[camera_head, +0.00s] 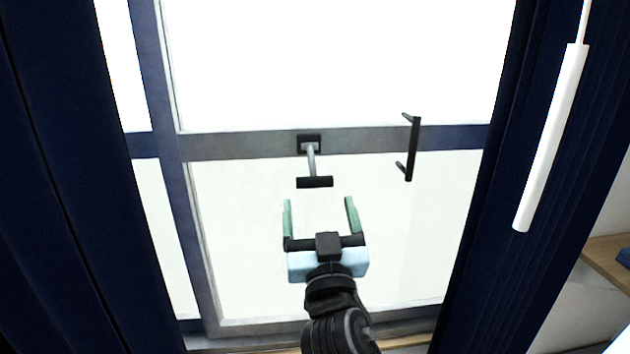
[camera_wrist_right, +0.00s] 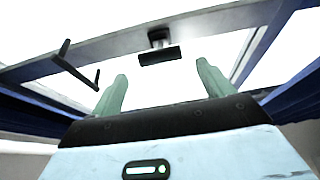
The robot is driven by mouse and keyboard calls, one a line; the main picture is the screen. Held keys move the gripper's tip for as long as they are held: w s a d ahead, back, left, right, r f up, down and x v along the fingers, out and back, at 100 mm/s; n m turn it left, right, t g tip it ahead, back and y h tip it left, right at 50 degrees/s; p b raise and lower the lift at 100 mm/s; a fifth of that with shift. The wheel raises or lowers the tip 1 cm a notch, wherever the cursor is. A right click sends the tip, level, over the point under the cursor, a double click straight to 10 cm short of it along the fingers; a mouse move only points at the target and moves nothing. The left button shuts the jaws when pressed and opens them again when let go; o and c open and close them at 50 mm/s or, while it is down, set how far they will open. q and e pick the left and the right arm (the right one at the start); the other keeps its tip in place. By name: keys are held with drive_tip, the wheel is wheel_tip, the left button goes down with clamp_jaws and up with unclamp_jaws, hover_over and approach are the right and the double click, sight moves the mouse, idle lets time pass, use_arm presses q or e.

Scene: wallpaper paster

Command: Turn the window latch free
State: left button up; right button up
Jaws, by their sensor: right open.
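The window latch (camera_head: 314,182) has a dark square base on the grey crossbar, a short light stem and a black horizontal bar at its end. It also shows in the right wrist view (camera_wrist_right: 160,55), beyond and between the fingertips. My right gripper (camera_head: 320,200) is open and empty, with its green fingers just below the latch bar in the head view, apart from it. In the wrist view its fingers (camera_wrist_right: 162,68) are spread wide. My left gripper is in neither view.
A black vertical handle (camera_head: 413,148) stands out from the crossbar (camera_head: 240,145) to the right of the latch. Dark blue curtains (camera_head: 60,200) hang on both sides. A white rod (camera_head: 552,140) hangs before the right curtain. A wooden shelf (camera_head: 605,258) is at the far right.

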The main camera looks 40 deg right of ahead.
sight(315, 185)
drive_tip(key=p+x, duration=0.1)
drive_tip(key=x, duration=0.4)
drive_tip(key=shift+w+r, duration=0.1)
drive_tip(key=shift+p+x, duration=0.4)
drive_tip(key=shift+x, duration=0.45)
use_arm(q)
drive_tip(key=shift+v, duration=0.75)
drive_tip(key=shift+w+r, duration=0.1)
use_arm(e)
drive_tip(key=c, duration=1.4)
drive_tip(key=f+b, duration=0.1)
drive_tip(key=b, duration=0.2)
drive_tip(key=shift+w+d+f+b, duration=0.1)
drive_tip(key=shift+w+f+b, duration=0.1)
drive_tip(key=shift+b, duration=0.15)
drive_tip(key=t+b, duration=0.1)
drive_tip(key=b, duration=0.1)
drive_tip(key=shift+d+f+h+b, duration=0.1)
drive_tip(key=shift+f+h+b, duration=0.05)
drive_tip(key=shift+h+b, duration=0.25)
drive_tip(key=shift+w+b, duration=0.1)
drive_tip(key=shift+b, duration=0.35)
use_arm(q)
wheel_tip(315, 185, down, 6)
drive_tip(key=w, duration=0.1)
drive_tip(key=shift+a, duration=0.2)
use_arm(e)
drive_tip(key=shift+t, duration=0.3)
